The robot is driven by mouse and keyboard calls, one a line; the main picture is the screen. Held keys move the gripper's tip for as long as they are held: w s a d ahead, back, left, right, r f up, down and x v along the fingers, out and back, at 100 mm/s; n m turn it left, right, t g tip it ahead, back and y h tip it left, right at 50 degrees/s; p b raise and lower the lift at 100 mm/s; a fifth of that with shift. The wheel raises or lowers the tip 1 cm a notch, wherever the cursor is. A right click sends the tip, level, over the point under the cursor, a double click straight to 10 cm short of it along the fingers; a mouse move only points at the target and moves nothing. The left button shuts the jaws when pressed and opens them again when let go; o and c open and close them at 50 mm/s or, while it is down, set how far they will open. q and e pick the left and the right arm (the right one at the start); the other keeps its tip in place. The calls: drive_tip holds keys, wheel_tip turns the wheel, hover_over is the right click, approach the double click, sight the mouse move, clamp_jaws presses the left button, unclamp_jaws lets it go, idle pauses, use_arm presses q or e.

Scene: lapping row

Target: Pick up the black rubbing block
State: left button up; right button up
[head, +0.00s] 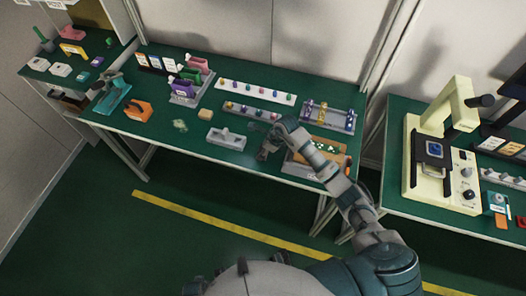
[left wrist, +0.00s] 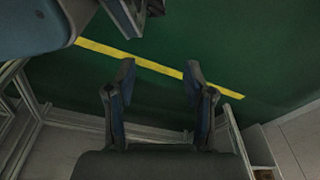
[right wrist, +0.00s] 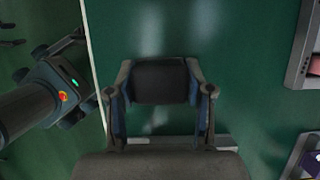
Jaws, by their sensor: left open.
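The black rubbing block (right wrist: 161,83) shows in the right wrist view as a dark, wide block between the fingertips of my right gripper (right wrist: 160,70). Both fingertips lie against its sides and it fills the gap. In the head view, my right gripper (head: 263,152) is over the front part of the middle green table; the block is hard to make out there. My left gripper (left wrist: 159,72) is open and empty in the left wrist view, over the green floor with a yellow line.
The middle table (head: 190,142) holds racks with coloured knobs, a grey block with a knob (head: 226,139), an orange item (head: 138,110) and a tan block (head: 205,113). A cream machine (head: 412,185) stands on the right table. The table's front edge is near my right gripper.

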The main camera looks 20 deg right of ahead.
sight(262, 149)
drive_tip(key=shift+c, duration=1.1)
drive_tip(key=shift+w+r, duration=0.1)
drive_tip(key=shift+r, duration=0.5)
drive_tip(key=shift+s+d+r, duration=0.1)
drive_tip(key=shift+s+r, duration=0.2)
drive_tip(key=shift+r, duration=0.3)
drive_tip(key=shift+s+r, duration=0.25)
drive_tip(key=shift+r, duration=0.35)
drive_tip(key=s+d+r, duration=0.1)
drive_tip(key=s, duration=1.4)
drive_tip(key=shift+d+r, duration=0.15)
drive_tip(key=shift+r, duration=0.05)
